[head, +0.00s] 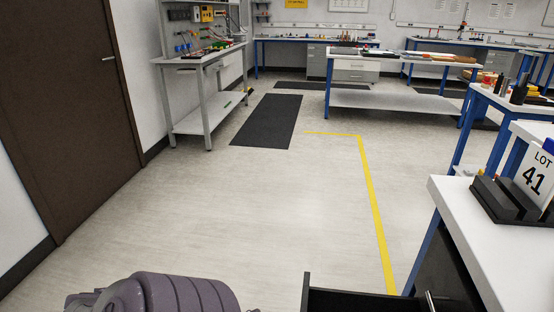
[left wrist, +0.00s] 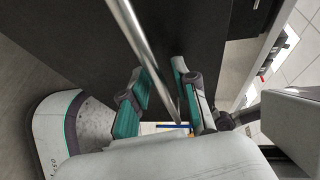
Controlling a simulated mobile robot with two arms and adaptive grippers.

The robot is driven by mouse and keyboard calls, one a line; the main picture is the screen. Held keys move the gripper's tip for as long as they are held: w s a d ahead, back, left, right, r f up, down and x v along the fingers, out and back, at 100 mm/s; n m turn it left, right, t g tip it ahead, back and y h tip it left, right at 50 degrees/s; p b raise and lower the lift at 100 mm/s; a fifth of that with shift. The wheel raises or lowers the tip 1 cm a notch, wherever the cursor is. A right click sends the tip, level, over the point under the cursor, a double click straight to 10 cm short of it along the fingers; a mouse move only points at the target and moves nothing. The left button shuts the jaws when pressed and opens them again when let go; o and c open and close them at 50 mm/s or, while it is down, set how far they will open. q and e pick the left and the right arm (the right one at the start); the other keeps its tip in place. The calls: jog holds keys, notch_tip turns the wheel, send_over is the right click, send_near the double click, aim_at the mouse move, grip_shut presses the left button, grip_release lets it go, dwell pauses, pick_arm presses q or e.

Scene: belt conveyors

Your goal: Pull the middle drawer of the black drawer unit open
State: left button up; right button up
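In the head view the black drawer unit (head: 447,270) stands under the white bench at lower right. One drawer (head: 350,298) stands out from it to the left, its rim cut by the bottom edge. In the left wrist view a long metal bar handle (left wrist: 137,35) runs across a dark drawer front (left wrist: 80,45). My right gripper is in neither view.
The white bench top (head: 455,215) carries a black holder with a "LOT 41" card (head: 537,178). Open floor (head: 250,210) lies left of the unit, crossed by a yellow line (head: 376,215). A brown door (head: 70,100) is at far left.

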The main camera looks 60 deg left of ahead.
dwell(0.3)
pick_arm(q)
jog(key=v, duration=1.2)
dwell(0.3)
